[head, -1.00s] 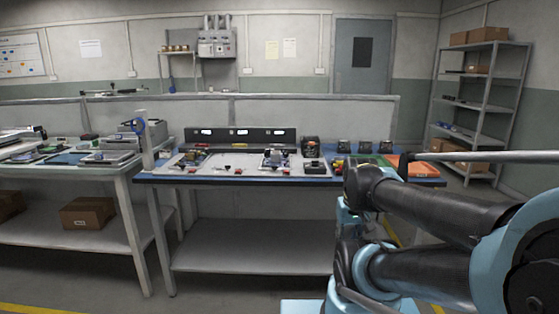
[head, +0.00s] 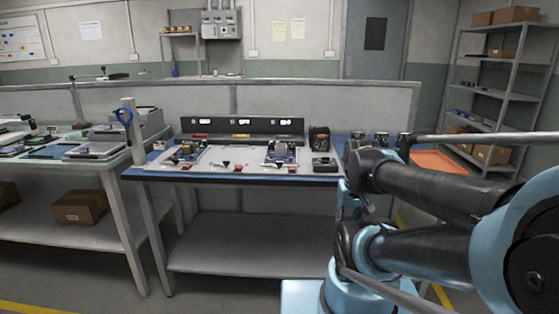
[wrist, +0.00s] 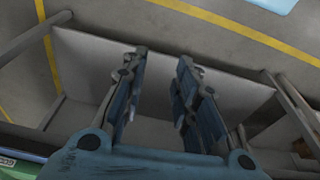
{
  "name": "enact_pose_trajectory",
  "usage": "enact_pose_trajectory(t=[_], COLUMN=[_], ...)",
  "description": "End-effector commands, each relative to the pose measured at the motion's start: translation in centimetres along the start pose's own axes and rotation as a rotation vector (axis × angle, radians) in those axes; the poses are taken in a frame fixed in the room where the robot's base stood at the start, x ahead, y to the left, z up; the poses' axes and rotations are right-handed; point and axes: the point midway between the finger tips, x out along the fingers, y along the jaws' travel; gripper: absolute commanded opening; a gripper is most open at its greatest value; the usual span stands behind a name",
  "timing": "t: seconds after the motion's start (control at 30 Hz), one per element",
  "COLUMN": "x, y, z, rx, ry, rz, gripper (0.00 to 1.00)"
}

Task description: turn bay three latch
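The bay fixture (head: 225,162) is a pale board on the blue-topped workbench (head: 158,172), in the head view. A dark panel (head: 262,127) with three lit displays stands behind it. The right-hand bay (head: 282,152) holds a blue and grey part, with a small red piece (head: 292,169) in front. Which piece is the bay three latch is too small to tell. My gripper (wrist: 162,60) shows in the wrist view with two blue fingers apart and nothing between them. Below it are a grey shelf and the floor, not the bays. It is out of sight in the head view.
A black device (head: 319,139) stands right of the panel. Another cluttered table (head: 88,165) adjoins on the left.

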Motion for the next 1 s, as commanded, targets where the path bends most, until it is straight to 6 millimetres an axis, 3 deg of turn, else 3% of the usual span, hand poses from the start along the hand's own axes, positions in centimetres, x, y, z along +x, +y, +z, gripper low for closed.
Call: enact_pose_trajectory(t=[0.13, 0.27, 0.6, 1.0], x=[-1.3, -3.5, -11.0, -16.9], y=[-0.2, -0.7, -3.8, -10.1], z=[0.1, -2.2, -11.8, -23.8], rx=[-0.029, -0.115, -0.503, -0.971], ry=[0.009, -0.003, -0.049, -0.096], rz=[-0.002, -0.006, -0.033, -0.077], gripper=[0.28, 0.28, 0.28, 0.28])
